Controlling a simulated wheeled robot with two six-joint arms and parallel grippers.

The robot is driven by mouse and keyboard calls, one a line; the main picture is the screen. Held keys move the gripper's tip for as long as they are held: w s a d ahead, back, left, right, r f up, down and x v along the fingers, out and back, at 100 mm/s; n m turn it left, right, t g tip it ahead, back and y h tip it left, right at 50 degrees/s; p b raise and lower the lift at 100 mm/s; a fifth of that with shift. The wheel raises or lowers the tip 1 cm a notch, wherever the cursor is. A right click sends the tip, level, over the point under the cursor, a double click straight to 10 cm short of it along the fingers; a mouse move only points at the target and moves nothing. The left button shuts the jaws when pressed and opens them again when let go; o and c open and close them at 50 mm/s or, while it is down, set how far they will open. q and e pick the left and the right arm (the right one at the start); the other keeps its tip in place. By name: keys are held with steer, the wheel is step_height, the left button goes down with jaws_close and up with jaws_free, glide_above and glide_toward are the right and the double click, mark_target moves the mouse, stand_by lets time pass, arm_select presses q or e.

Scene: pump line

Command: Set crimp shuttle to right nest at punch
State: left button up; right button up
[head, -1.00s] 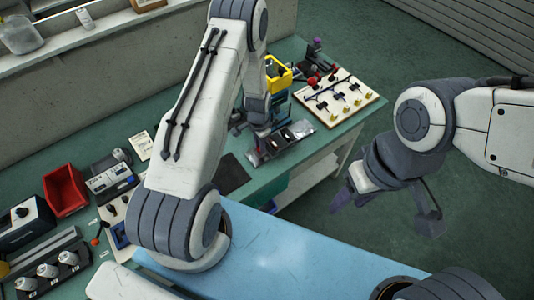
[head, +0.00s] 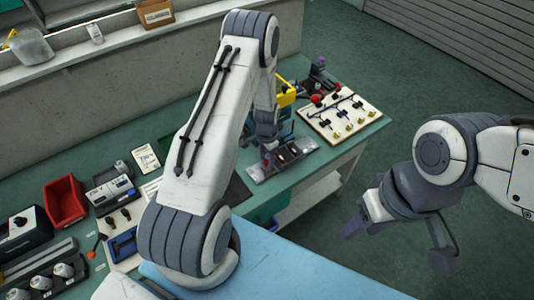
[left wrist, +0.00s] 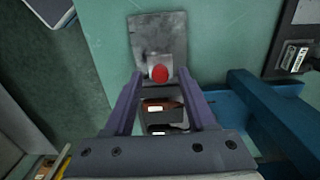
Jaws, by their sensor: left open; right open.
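The crimp shuttle shows in the left wrist view as a grey metal part with a red round knob (left wrist: 160,74) and dark slots holding a brown and a black piece behind it. My left gripper (left wrist: 160,80) is open, its two purple fingers on either side of the knob; I cannot tell whether they touch it. In the head view my left gripper (head: 266,137) is over the grey metal plate (head: 265,170) on the bench, and partly hides the shuttle. The punch and right nest are not clearly distinguishable. My right gripper (head: 398,240) is open and empty, over the floor beyond the bench edge.
A cream board (head: 345,118) with several black-handled pieces lies right of the plate. A yellow bin (head: 286,92) stands behind. A red bin (head: 65,201) and a grey device (head: 110,188) are at left. A blue structure (left wrist: 270,115) is close beside my left fingers.

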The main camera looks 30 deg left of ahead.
arm_select(q)
step_height(320, 180, up, 10)
steer(key=b, duration=0.2)
steer(key=shift+b, duration=0.35)
steer(key=shift+r, duration=0.1)
